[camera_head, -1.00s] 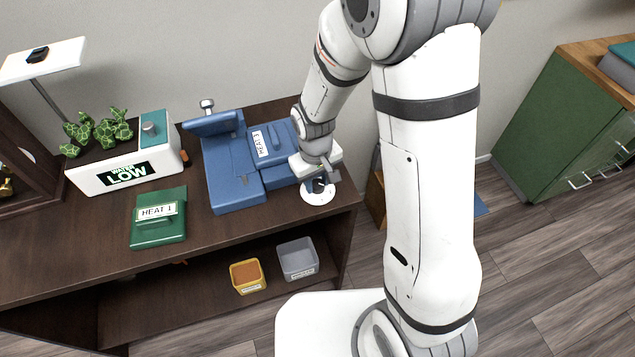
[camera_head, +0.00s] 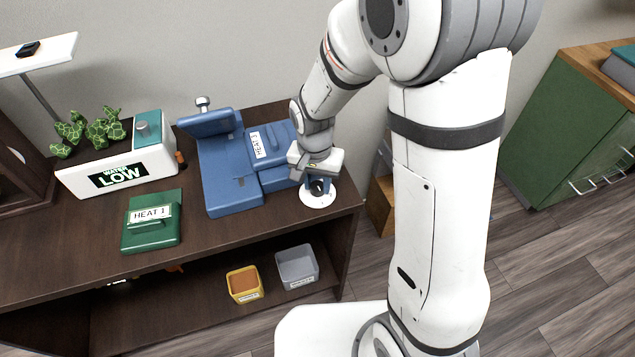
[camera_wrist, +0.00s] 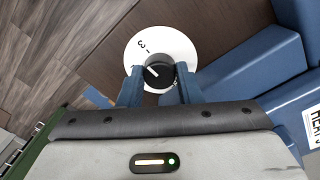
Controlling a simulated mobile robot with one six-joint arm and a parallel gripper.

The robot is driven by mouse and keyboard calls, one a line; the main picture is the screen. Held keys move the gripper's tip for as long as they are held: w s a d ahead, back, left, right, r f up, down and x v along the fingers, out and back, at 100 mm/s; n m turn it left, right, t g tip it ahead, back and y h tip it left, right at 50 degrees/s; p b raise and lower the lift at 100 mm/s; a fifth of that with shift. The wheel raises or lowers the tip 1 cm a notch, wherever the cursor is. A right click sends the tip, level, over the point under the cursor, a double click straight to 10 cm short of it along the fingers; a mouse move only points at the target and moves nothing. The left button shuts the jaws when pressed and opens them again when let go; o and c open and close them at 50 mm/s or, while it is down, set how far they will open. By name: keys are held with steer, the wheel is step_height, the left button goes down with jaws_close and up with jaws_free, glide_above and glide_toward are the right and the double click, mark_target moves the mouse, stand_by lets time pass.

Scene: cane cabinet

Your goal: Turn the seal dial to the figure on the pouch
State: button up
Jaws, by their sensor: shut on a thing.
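The seal dial is a black knob (camera_wrist: 160,74) with a white pointer line, on a white round plate (camera_wrist: 175,45). The plate (camera_head: 318,201) stands at the table's right front corner. A "3" and a small mark beside it show on the plate; other figures are hidden. The pointer slants up and left in the wrist view. My gripper (camera_wrist: 159,82) is shut on the knob, one blue finger on each side; it also shows in the head view (camera_head: 317,180). A blue pouch (camera_head: 283,143) labelled HEAT 3 lies on the blue sealer (camera_head: 232,190).
A green pouch (camera_head: 152,235) labelled HEAT 1 lies at the front left. A white planter (camera_head: 150,165) reading WATER LOW stands behind it. Yellow (camera_head: 244,284) and grey (camera_head: 297,267) bins sit on the lower shelf. A green cabinet (camera_head: 560,120) stands at the right.

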steer(key=shift+m, duration=0.4)
steer(key=o, duration=1)
steer(key=shift+r, duration=0.1)
